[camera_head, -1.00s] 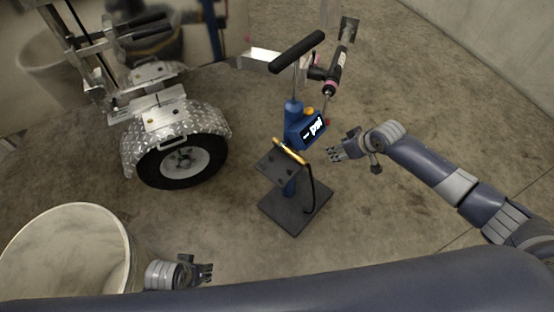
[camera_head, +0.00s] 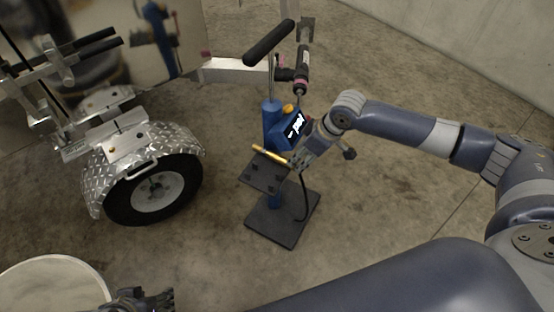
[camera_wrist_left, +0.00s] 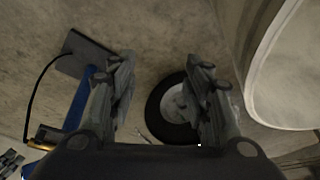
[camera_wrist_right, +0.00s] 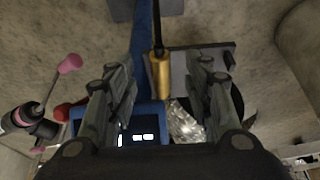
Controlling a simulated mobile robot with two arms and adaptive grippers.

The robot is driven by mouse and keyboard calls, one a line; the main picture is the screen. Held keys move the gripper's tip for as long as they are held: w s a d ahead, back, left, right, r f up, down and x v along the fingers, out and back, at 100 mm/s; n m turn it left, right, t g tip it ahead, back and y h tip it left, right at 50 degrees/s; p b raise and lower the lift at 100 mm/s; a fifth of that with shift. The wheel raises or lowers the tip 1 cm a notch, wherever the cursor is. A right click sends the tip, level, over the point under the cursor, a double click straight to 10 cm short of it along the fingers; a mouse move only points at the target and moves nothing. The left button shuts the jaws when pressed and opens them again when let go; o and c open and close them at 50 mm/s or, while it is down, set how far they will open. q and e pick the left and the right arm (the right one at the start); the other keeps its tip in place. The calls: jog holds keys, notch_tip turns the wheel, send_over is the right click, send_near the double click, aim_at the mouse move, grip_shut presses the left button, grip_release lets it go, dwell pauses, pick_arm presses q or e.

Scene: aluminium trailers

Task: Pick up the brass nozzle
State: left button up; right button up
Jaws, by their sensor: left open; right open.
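The brass nozzle (camera_head: 271,155) lies at the top edge of the small dark plate on the blue pump stand. In the right wrist view the brass nozzle (camera_wrist_right: 159,75) stands between and beyond my open fingers, with a black hose at its far end. My right gripper (camera_head: 296,158) is at the right end of the nozzle in the head view and hides part of that end. It is open, and I cannot tell whether it touches the nozzle. My left gripper (camera_head: 165,300) is low at the bottom left, far from the nozzle; its fingers (camera_wrist_left: 160,90) are open and empty.
The blue pump (camera_head: 290,130) with its display and black T-handle (camera_head: 269,42) rises behind the nozzle. Its dark base plate (camera_head: 283,222) is on the floor. A trailer wheel (camera_head: 154,190) stands left. A pale bucket (camera_head: 50,285) is beside my left gripper.

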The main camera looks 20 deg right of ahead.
aim_at(284, 174)
jog(key=b+x, duration=0.1)
jog(key=x, duration=0.4)
jog(key=shift+w+f+b, duration=0.1)
jog(key=shift+f+b, duration=0.1)
jog(key=shift+b, duration=0.2)
pick_arm(q)
jog(key=w+d+r+t, duration=0.1)
jog(key=w+r+t, duration=0.1)
jog(key=w, duration=0.2)
jog(key=w+d+r+t+h, duration=0.1)
jog(key=w+d+r+t, duration=0.1)
jog(key=w, duration=0.3)
jog(key=shift+w+t, duration=0.2)
jog(key=shift+t, duration=0.3)
pick_arm(e)
grip_shut()
